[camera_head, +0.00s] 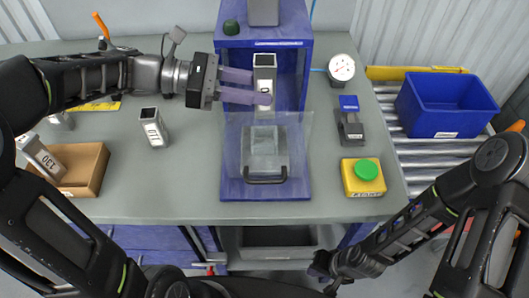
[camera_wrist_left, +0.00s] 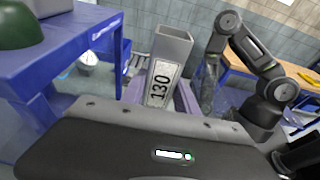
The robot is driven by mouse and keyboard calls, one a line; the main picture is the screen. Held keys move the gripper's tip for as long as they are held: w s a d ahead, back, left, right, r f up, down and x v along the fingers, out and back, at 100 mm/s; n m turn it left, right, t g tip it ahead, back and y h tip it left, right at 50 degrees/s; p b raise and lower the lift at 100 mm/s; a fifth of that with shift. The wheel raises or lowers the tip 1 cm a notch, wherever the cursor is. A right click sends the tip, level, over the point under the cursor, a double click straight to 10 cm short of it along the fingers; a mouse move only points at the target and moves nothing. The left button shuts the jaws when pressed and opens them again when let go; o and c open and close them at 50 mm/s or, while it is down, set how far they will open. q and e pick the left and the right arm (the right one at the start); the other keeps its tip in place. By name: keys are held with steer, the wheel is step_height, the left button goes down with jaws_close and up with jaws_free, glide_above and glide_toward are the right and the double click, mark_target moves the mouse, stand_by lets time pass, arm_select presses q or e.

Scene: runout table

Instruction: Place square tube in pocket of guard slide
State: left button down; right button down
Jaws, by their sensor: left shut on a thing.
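My left gripper (camera_head: 258,89) reaches in from the left, its purple fingers shut on a grey square tube (camera_head: 265,62). The tube is roughly upright with its open end up. In the left wrist view the held tube (camera_wrist_left: 172,50) shows a white label reading 130. The guard slide (camera_head: 232,150) is a clear panel with a dark handle at the front of the blue press. A grey block (camera_head: 264,140) shows through it, just below the tube in the picture. I cannot tell whether the tube's lower end touches it. My right gripper (camera_head: 325,268) is low, off the table's front edge; its fingers are unclear.
Another tube (camera_head: 153,128) marked 110 stands on the table at left. A tube (camera_head: 42,156) marked 130 leans at a cardboard box (camera_head: 88,170). A blue bin (camera_head: 447,105) is at far right.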

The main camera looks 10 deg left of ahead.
arm_select(q)
steer(key=shift+f, duration=0.4)
arm_select(e)
steer(key=shift+f, duration=0.35)
arm_select(q)
step_height(320, 180, down, 6)
steer(key=shift+f, duration=0.15)
arm_select(e)
steer(key=shift+w+f, duration=0.1)
arm_select(q)
steer(key=shift+f, duration=1.85)
arm_select(e)
steer(key=shift+f, duration=0.1)
